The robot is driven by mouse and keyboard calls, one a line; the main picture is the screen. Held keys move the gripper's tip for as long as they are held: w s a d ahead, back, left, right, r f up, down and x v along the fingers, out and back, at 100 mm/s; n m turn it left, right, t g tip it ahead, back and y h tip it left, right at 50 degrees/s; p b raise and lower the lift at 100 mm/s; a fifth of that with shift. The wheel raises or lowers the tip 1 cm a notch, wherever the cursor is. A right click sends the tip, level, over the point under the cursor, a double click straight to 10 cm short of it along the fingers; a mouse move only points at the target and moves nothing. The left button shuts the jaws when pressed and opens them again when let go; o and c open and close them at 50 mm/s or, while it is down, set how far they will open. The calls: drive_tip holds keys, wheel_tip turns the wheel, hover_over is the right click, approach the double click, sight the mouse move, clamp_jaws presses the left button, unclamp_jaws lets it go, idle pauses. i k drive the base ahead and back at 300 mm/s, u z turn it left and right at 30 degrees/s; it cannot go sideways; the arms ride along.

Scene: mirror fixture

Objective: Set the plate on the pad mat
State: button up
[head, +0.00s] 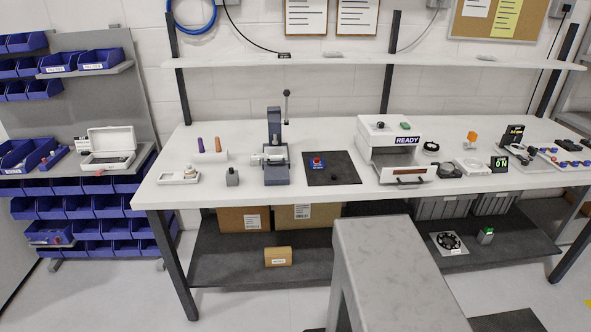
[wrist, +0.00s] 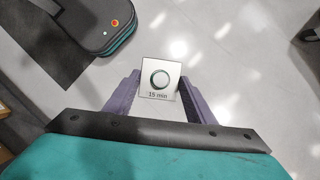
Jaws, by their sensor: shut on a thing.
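My gripper (wrist: 160,80) has two purple fingers in the wrist view, shut on a small square plate. The plate (wrist: 160,93) is pale, with a green-edged ring and the words "15 min". Its face is turned to the wrist camera, and only floor shows behind it. Neither gripper nor plate is in the head view. A dark square mat (head: 347,169) lies on the white bench and looks like the pad mat. A blue block with a red top (head: 317,163) sits on its left part, and a small dark spot shows near its front edge.
A grey press with a lever (head: 276,150) stands left of the mat. A white box marked READY (head: 395,148) stands close on its right. A grey slab-like surface (head: 395,265) rises in front of the bench. The wrist view shows pale floor (wrist: 235,60).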

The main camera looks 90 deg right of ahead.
sight(342, 164)
drive_tip(key=u, duration=0.05)
drive_tip(key=k, duration=2.35)
drive_tip(key=z, duration=1.2)
